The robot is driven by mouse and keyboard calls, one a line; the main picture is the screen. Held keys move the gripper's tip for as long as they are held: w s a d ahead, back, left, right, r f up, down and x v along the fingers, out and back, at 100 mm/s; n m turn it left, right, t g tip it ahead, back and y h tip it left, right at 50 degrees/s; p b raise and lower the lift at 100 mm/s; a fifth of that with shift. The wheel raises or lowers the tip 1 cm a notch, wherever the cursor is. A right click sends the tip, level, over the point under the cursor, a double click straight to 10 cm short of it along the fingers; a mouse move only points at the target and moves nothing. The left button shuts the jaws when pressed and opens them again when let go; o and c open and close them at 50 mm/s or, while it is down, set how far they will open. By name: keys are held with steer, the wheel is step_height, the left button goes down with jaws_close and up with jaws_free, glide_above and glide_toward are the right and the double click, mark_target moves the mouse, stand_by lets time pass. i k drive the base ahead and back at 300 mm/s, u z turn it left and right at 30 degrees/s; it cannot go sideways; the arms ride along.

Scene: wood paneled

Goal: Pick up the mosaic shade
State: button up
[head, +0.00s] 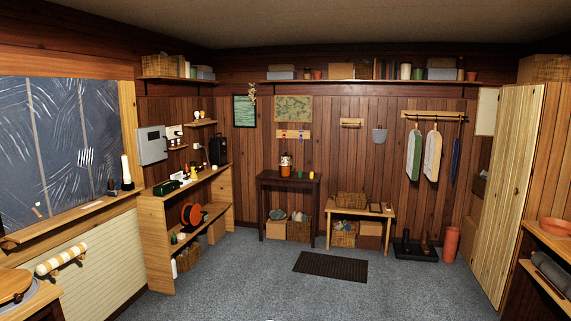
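My gripper is not in view.
A dark mat (330,266) lies on the open grey carpet before the table. A wooden shelf unit (156,240) stands left, a low bench (361,212) with baskets right of the table. A tall cabinet (508,190) and side shelves line the right.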

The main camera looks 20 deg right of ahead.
mark_target(284, 161)
steer(key=z, duration=0.2)
steer(key=i, duration=1.05)
steer(key=z, duration=0.55)
steer(key=i, duration=0.8)
steer(key=z, duration=0.5)
steer(key=i, duration=3.9)
steer(key=u, duration=0.3)
